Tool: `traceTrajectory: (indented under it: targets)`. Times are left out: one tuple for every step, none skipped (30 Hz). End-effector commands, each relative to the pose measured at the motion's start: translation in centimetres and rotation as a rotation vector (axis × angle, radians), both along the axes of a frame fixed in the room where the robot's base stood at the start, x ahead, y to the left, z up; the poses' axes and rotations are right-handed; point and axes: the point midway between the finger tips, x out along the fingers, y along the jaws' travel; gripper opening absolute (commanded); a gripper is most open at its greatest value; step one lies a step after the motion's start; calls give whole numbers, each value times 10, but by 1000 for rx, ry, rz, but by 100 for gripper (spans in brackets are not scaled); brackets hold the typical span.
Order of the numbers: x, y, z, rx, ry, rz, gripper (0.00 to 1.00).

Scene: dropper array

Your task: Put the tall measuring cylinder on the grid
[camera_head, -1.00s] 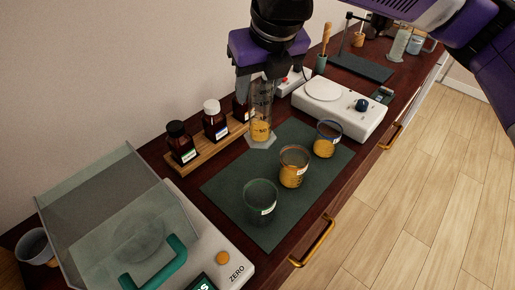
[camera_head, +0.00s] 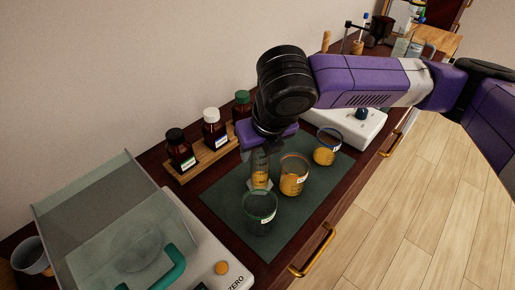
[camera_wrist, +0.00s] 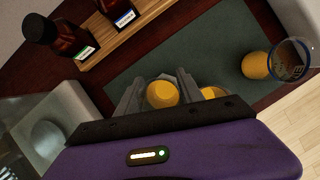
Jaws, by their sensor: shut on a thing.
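The tall measuring cylinder (camera_head: 260,176) is clear, with orange liquid in it. My gripper (camera_head: 259,152) is shut on its upper part and holds it roughly upright over the dark green mat (camera_head: 225,196). In the wrist view the orange liquid (camera_wrist: 162,95) shows between my two fingers (camera_wrist: 158,90). The cylinder's foot is partly hidden behind a clear beaker (camera_head: 260,214), so I cannot tell if it touches the mat. I see no clearly marked grid.
Beakers with orange liquid stand on the mat, one close right (camera_head: 293,176) and one at the back right (camera_head: 326,148). Brown bottles stand on a wooden rack (camera_head: 205,160) behind. A balance with a clear cover (camera_head: 110,225) is at left; a white device (camera_head: 365,128) is at right.

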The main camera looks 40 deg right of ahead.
Motion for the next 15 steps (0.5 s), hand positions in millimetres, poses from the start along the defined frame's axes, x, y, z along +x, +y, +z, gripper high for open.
traceTrajectory:
  targets:
    - [0,0,-1,0,-2,0,0]
    - [1,0,-1,0,-3,0,0]
    - [1,0,-1,-1,-3,0,0]
    - [1,0,0,-1,-3,0,0]
    - [1,0,0,-1,-3,0,0]
    - [1,0,0,-1,-2,0,0]
    - [1,0,-1,-1,-2,0,0]
    - [1,0,-1,-1,-2,0,0]
    - [1,0,-3,-1,-2,0,0]
    - [1,0,-4,-1,-2,0,0]
    - [1,0,-5,-1,-2,0,0]
    - [0,0,-4,-1,-2,0,50]
    - [0,0,-3,-1,-2,0,56]
    - [0,0,-3,-1,-2,0,62]
    - [0,0,-3,-1,-2,0,66]
